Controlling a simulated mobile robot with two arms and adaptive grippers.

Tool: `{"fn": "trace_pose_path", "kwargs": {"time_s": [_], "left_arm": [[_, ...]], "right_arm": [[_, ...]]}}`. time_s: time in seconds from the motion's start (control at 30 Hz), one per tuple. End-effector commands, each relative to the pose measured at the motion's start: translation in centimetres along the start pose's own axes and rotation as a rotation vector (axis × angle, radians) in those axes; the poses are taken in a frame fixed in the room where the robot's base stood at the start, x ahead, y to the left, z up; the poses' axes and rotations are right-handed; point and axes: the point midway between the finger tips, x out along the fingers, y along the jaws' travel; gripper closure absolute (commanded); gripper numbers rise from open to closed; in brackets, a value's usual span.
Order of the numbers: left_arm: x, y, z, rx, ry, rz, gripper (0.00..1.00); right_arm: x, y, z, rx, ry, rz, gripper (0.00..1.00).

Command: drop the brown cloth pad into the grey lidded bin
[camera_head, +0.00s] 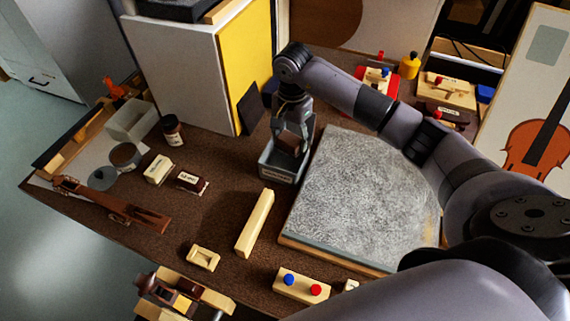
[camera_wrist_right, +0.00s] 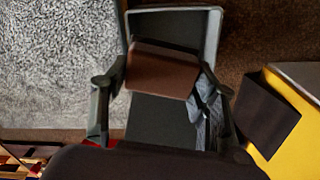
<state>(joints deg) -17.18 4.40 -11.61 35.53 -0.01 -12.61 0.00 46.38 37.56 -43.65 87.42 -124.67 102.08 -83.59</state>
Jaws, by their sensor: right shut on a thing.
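The grey bin (camera_head: 278,172) stands on the brown bench at the left edge of the grey stone slab, with its top open. My right gripper (camera_head: 291,138) points down over the bin and is shut on the brown cloth pad (camera_head: 288,146). In the right wrist view the pad (camera_wrist_right: 162,72) sits between the two fingers (camera_wrist_right: 163,86), over the bin's opening. The bin's grey rim (camera_wrist_right: 212,32) shows around it, with a blue-grey crumpled cloth (camera_wrist_right: 207,108) at one side. Whether the pad touches the bin is unclear. My left gripper is out of view.
The grey slab (camera_head: 362,192) lies right of the bin. A white cabinet with a yellow side (camera_head: 246,65) stands behind it, with a dark square panel (camera_head: 250,108) beside it. A pale wood bar (camera_head: 255,222) lies in front. A violin neck (camera_head: 110,205) lies at left.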

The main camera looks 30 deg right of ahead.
Motion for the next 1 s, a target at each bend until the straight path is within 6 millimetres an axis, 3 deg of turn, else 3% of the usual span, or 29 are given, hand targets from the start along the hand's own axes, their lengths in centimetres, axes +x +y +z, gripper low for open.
{"fn": "trace_pose_path", "kwargs": {"time_s": [0.37,0.7,0.87,1.0], "left_arm": [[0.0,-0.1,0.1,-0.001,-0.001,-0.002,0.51],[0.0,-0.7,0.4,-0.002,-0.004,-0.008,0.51],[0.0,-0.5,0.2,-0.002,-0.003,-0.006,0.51],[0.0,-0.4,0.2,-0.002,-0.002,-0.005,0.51]], "right_arm": [[0.0,0.0,0.0,0.000,0.000,0.000,0.22],[-0.2,0.0,0.0,0.000,0.001,-0.001,0.22],[-2.1,-0.1,-0.1,0.000,0.002,-0.003,0.22],[-5.0,-0.1,-0.1,-0.001,0.004,-0.005,0.22]]}}
